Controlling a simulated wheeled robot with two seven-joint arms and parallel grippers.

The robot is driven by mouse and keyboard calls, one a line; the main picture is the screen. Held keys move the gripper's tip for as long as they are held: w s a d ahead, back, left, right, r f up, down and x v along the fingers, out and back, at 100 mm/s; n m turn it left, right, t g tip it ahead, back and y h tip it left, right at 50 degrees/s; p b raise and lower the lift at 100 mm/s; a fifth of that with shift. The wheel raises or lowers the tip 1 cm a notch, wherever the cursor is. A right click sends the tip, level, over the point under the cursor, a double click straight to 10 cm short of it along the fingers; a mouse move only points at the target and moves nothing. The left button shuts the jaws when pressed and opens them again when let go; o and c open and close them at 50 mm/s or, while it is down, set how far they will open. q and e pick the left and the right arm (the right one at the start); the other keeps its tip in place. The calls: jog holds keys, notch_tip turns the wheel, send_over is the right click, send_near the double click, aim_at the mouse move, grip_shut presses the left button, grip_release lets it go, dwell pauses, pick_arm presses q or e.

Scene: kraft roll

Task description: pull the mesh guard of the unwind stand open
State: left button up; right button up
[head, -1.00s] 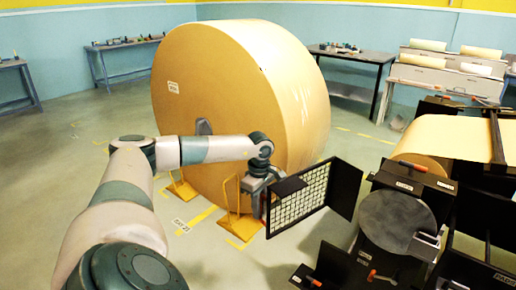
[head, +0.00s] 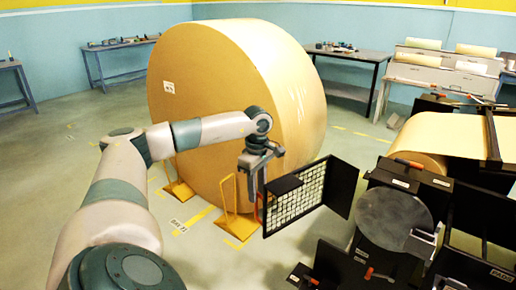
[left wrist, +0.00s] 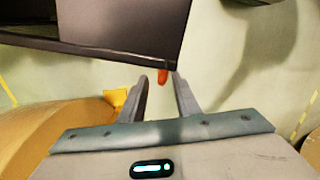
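The mesh guard (head: 297,209) is a black-framed panel with a pale grid, standing out from the unwind stand (head: 398,222) and joining a dark panel (head: 342,184) at its right. A red-orange handle shows at its left edge, partly hidden in the head view; in the left wrist view the handle (left wrist: 163,78) lies just beyond the gap between my fingertips. My left gripper (head: 258,194) points down beside that edge. In the left wrist view its fingers (left wrist: 162,92) are apart with nothing between them. The guard's dark underside (left wrist: 110,25) fills the upper left there. My right gripper is not in view.
A huge kraft roll (head: 225,110) stands behind my left arm, with yellow chocks (head: 240,222) at its foot close to my gripper. A smaller roll (head: 430,140) sits on the stand.

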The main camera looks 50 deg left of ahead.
pick_arm(q)
notch_tip(320, 180, up, 10)
jog(key=shift+w, duration=0.15)
jog(key=shift+d, duration=0.1)
dwell(0.6)
